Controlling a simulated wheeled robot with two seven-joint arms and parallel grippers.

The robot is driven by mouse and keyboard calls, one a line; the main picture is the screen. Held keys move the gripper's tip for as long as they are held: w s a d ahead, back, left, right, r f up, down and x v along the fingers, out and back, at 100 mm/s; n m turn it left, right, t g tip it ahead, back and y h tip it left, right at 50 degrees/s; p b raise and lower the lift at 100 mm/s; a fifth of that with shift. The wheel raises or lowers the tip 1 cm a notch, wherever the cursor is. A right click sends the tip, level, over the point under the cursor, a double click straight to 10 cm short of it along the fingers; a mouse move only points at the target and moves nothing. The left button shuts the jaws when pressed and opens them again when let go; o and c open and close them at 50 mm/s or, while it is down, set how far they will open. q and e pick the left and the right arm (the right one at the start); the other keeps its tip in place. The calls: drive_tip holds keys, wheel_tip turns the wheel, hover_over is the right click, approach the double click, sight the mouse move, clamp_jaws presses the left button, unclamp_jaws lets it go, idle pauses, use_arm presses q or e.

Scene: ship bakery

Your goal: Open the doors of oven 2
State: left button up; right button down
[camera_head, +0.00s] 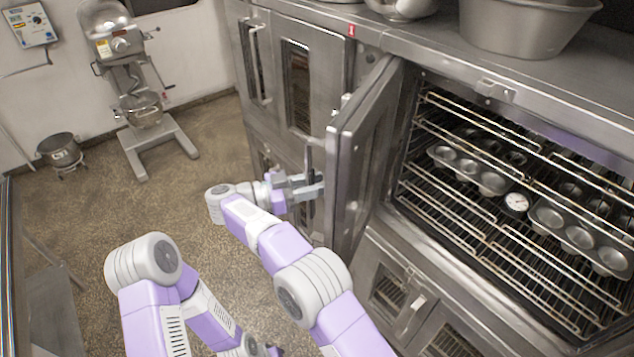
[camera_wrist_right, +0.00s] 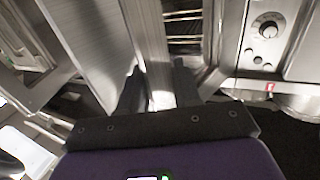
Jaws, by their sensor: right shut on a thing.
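An oven chamber (camera_head: 500,190) on the right stands open, with wire racks inside. A steel oven door (camera_head: 362,150) is swung out from the left side of this opening. My right gripper (camera_head: 312,186) is at the door's free edge. In the right wrist view the fingers (camera_wrist_right: 160,88) sit on either side of a metal strip of the door (camera_wrist_right: 148,45). I cannot tell if this is the edge or a handle. My left arm is low in the head view, and its gripper (camera_head: 262,350) is mostly cut off by the bottom edge.
Muffin tins (camera_head: 575,235) and a round dial thermometer (camera_head: 516,202) are on the racks. Closed oven doors with windows (camera_head: 297,85) are to the left. A large metal bowl (camera_head: 525,25) stands on top. A mixer (camera_head: 130,75) and a pot (camera_head: 60,150) stand by the wall. The floor between is clear.

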drive_tip(key=shift+a+f, duration=0.1)
drive_tip(key=shift+a, duration=0.15)
drive_tip(key=c, duration=1.2)
unclamp_jaws()
drive_tip(key=o, duration=0.3)
drive_tip(key=shift+s+a, duration=0.1)
